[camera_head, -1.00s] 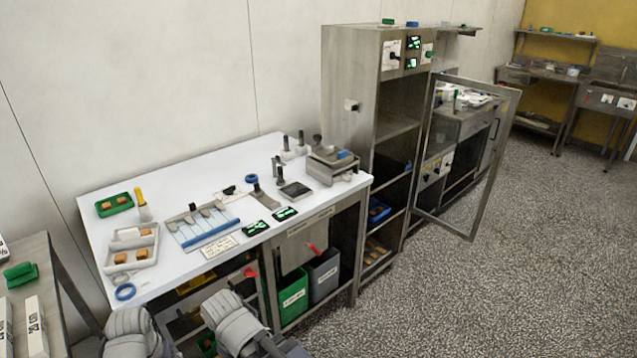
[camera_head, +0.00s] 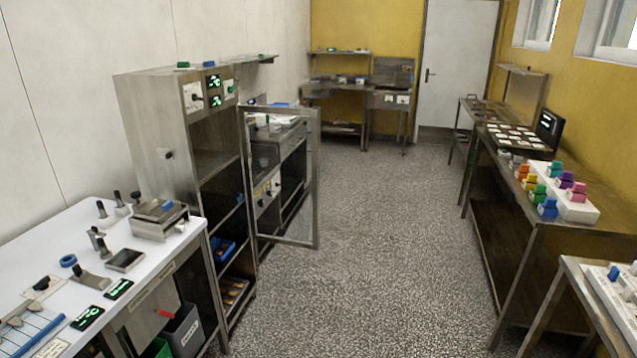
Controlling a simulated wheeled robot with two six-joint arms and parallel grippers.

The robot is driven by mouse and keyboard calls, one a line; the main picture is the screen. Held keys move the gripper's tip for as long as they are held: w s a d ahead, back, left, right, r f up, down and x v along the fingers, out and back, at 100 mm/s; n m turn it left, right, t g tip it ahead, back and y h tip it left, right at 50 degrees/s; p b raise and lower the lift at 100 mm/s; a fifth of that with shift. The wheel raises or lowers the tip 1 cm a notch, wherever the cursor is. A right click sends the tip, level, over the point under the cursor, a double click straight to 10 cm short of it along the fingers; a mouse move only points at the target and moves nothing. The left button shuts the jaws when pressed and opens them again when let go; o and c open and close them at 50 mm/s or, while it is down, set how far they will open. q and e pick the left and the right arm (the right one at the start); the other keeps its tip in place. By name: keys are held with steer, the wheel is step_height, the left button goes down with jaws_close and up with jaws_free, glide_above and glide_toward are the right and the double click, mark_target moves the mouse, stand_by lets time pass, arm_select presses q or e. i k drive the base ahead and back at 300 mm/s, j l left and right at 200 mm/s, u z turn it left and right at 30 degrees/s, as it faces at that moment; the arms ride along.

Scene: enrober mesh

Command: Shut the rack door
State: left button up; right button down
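The rack (camera_head: 160,135) is a tall steel cabinet at the left, beside the white table. Its front is open and shows shelves with a blue tray (camera_head: 223,249) and a lower tray of brown pieces (camera_head: 234,291). The rack door (camera_head: 315,180) is a steel-framed see-through panel. It stands wide open, swung out from the rack's far side over the floor. Neither of my grippers is in view.
The white table (camera_head: 40,245) with tools stands at the near left. Steel tables (camera_head: 560,238) with coloured blocks line the right wall. The speckled floor (camera_head: 390,240) between is clear. A closed white door (camera_head: 457,65) is at the back.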

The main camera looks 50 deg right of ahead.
mark_target(242, 109)
steer(key=z, duration=1.9)
steer(key=i+z, duration=0.3)
steer(key=z, duration=0.15)
steer(key=i, duration=5.1)
steer(key=i+l+u, duration=0.1)
steer(key=u, duration=3.65)
